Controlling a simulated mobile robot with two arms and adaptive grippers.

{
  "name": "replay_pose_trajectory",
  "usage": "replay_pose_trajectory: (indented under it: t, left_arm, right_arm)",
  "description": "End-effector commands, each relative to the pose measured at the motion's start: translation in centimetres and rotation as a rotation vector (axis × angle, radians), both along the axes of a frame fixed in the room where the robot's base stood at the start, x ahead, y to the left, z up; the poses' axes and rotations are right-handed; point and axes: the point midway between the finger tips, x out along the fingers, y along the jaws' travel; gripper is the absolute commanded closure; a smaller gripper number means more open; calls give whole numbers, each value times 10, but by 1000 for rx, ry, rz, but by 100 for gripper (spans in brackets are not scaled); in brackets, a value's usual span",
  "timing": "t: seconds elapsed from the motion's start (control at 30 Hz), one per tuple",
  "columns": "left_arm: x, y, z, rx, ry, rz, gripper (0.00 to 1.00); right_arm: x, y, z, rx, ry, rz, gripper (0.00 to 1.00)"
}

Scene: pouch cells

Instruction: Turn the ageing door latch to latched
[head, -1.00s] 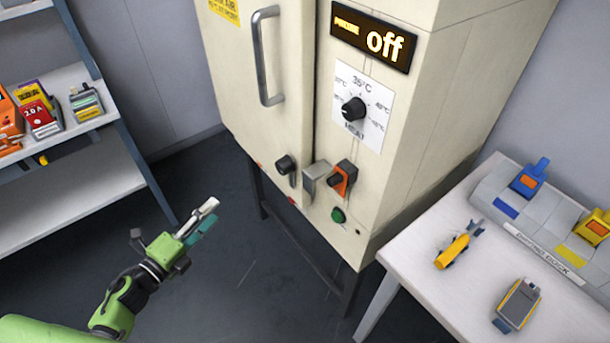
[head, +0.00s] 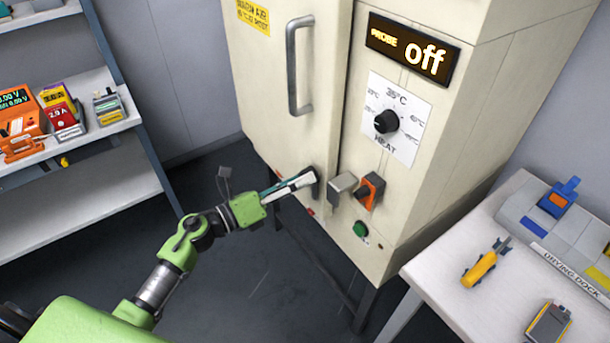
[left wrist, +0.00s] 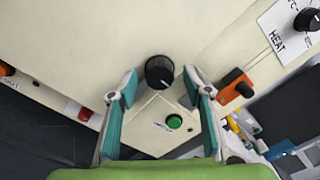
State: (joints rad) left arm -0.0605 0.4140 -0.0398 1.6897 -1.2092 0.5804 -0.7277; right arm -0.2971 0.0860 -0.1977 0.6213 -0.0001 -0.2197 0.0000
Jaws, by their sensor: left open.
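In the head view the latch (head: 316,174) is partly hidden behind my left gripper (head: 303,183). A grey metal catch (head: 341,187) sits just right of it on the cabinet frame. In the left wrist view my left gripper (left wrist: 160,88) is open, and the knob shows between its two teal-lined fingertips. I cannot tell whether the fingers touch it. My right gripper is not in view.
An orange switch (head: 370,190) and a green button (head: 361,229) are close right of the latch. The heat dial (head: 386,121) and door handle (head: 292,65) are above. A table (head: 440,268) stands right, a shelf (head: 110,207) left.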

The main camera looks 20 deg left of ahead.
Motion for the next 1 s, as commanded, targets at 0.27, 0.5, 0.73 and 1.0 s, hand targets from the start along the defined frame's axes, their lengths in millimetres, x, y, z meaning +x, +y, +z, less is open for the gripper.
replay_pose_trajectory:
  t: [0.27,0.5,0.73,1.0]
  left_arm:
    - [18,-13,-1,-1,2,2,55]
    - [18,-14,-1,0,2,1,55]
    - [18,-14,-1,-1,2,1,100]
    - [18,-14,-1,-14,13,0,100]
  right_arm:
    - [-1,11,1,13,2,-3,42]
    - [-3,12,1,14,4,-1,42]
    - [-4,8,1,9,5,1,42]
    - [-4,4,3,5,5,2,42]
